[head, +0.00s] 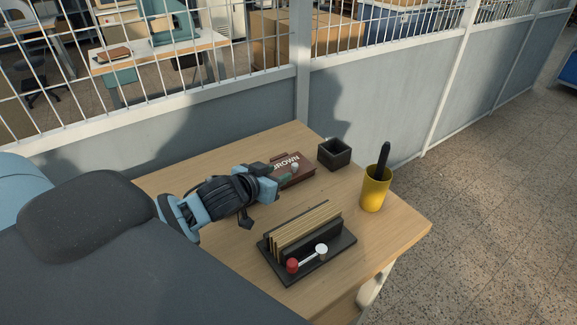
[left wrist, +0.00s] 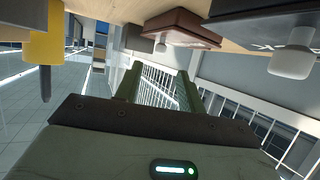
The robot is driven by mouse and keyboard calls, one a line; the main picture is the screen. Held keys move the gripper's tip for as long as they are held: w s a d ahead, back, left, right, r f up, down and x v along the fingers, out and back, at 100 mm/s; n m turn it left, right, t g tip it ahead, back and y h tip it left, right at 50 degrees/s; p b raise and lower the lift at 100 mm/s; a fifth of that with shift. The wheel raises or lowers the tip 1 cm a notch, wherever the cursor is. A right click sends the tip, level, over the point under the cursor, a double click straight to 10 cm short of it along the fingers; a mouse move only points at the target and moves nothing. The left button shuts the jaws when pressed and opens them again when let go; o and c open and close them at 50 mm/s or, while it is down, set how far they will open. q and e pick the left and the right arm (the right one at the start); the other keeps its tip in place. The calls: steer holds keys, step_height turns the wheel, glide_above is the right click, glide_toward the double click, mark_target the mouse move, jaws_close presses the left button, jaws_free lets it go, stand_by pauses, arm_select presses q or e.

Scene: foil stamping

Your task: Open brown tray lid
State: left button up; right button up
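The brown tray (head: 300,175) lies on the table with its lid down and "BROWN" lettering partly hidden behind my left gripper (head: 284,174). A pale round knob (head: 295,167) shows at the lid, close to the fingertips. In the left wrist view, which is upside down, the brown tray (left wrist: 182,27) is at the top, with a pale knob (left wrist: 161,47) below it. My left gripper (left wrist: 158,84) is open there, its green fingers apart with nothing between them. I cannot tell whether a finger touches the knob. My right gripper is not in view.
A dark lettered box with a white knob (left wrist: 292,61) is close in the left wrist view. A small black open box (head: 334,154) and a yellow cup (head: 374,195) holding a dark stick stand right of the tray. A black rack (head: 335,246) with tan sheets stands in front.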

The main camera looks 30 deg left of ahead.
mark_target(293, 166)
arm_select(q)
steer(key=shift+x, duration=3.9)
steer(key=shift+c, duration=0.2)
jaws_close()
